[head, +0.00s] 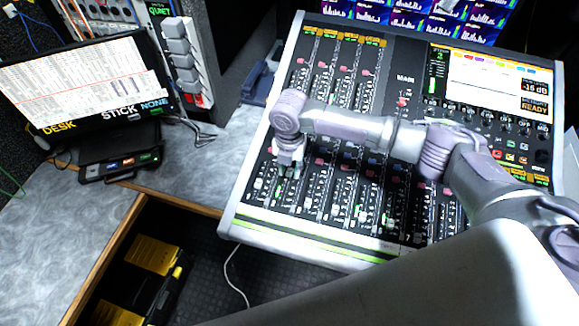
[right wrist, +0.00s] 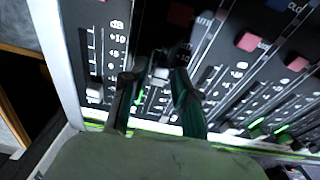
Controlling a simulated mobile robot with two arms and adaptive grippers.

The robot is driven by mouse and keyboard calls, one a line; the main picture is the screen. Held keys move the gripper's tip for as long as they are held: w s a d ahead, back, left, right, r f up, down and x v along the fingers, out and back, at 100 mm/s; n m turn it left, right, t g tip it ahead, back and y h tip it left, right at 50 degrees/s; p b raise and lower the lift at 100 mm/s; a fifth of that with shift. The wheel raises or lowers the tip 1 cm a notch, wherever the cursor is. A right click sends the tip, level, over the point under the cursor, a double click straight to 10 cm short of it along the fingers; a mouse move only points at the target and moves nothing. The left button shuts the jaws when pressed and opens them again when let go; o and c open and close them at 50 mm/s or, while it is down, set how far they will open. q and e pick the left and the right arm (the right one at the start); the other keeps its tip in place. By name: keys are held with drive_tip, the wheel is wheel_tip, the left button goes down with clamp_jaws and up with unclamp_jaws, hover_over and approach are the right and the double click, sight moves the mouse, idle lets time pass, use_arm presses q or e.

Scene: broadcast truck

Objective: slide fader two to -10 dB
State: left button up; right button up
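The mixing console (head: 228,205) fills the right half of the head view. My right arm reaches across it, and the right gripper (head: 289,168) points down at the lower left fader bank. In the right wrist view, the right gripper's (right wrist: 157,78) two dark fingers stand apart on either side of a pale fader cap (right wrist: 160,74), which appears to be fader two. I see gaps beside the cap, with no clear contact. Fader one's pale cap (right wrist: 93,92) sits low in its slot at left, beside a printed dB scale (right wrist: 116,45). In the head view the gripper hides fader two. My left gripper is out of view.
More faders and coloured buttons (right wrist: 248,42) lie close to the right of the gripper. The console's screen (head: 490,85) shows "-16 dB". A monitor (head: 85,85) stands at left on the grey desk (head: 65,215). A yellow and black case (head: 150,255) lies below.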

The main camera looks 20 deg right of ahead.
sight(286, 187)
clamp_jaws()
drive_tip(key=shift+s+a+p, duration=0.25)
drive_tip(key=shift+s+p, duration=0.15)
drive_tip(key=shift+p, duration=0.05)
drive_tip(key=shift+s+a+p, duration=0.7)
drive_tip(key=shift+s+p, duration=0.05)
drive_tip(key=shift+s, duration=0.3)
drive_tip(key=shift+s+a+f, duration=0.1)
drive_tip(key=shift+f, duration=0.1)
drive_tip(key=shift+o, duration=1.9)
unclamp_jaws()
